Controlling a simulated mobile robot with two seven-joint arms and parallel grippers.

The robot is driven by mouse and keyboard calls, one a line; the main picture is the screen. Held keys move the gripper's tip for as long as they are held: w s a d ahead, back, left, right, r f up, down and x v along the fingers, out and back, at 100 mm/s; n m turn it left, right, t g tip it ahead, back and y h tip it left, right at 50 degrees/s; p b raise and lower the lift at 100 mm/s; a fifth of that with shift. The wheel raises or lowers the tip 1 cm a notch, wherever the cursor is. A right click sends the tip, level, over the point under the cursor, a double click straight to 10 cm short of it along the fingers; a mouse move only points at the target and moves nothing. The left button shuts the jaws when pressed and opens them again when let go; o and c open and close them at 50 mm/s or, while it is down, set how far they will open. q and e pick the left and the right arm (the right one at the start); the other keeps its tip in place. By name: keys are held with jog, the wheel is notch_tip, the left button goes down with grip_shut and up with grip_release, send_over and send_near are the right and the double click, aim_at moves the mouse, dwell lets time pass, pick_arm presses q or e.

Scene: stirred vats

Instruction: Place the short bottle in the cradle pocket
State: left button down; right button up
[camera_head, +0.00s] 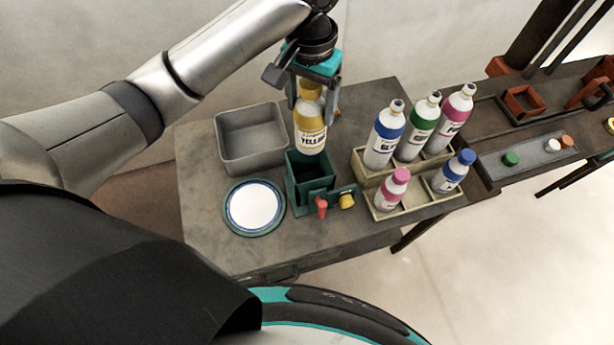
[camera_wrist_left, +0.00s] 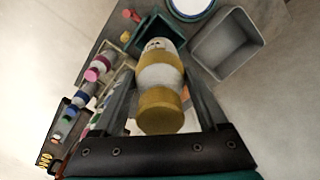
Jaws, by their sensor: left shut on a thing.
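My left gripper (camera_head: 312,108) is shut on a bottle with a yellow band and a "YELLOW" label (camera_head: 310,128), its yellow neck end between the fingers. The bottle is roughly upright, and its lower end overlaps the back edge of the dark green cradle pocket (camera_head: 309,185). It looks above the pocket, but the exact gap is hard to tell. In the left wrist view the held bottle (camera_wrist_left: 160,88) lies between the fingers, with the green cradle (camera_wrist_left: 145,30) beyond its base. My right gripper is not in view.
A grey bin (camera_head: 237,165) stands left of the cradle and a white plate (camera_head: 255,206) lies at front left. A red and a yellow part (camera_head: 347,201) sit at the cradle's front. A beige rack (camera_head: 428,203) with several bottles stands to the right.

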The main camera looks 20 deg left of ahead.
aim_at(310, 133)
pick_arm(q)
notch_tip(310, 133, down, 20)
jog(key=b, duration=0.3)
jog(key=shift+b, duration=0.35)
jog(key=shift+f, duration=0.1)
jog(key=shift+c, duration=1)
grip_release()
notch_tip(310, 133, up, 11)
jog(key=shift+r+p, duration=0.1)
jog(key=shift+p, duration=1.1)
jog(key=shift+r, duration=0.5)
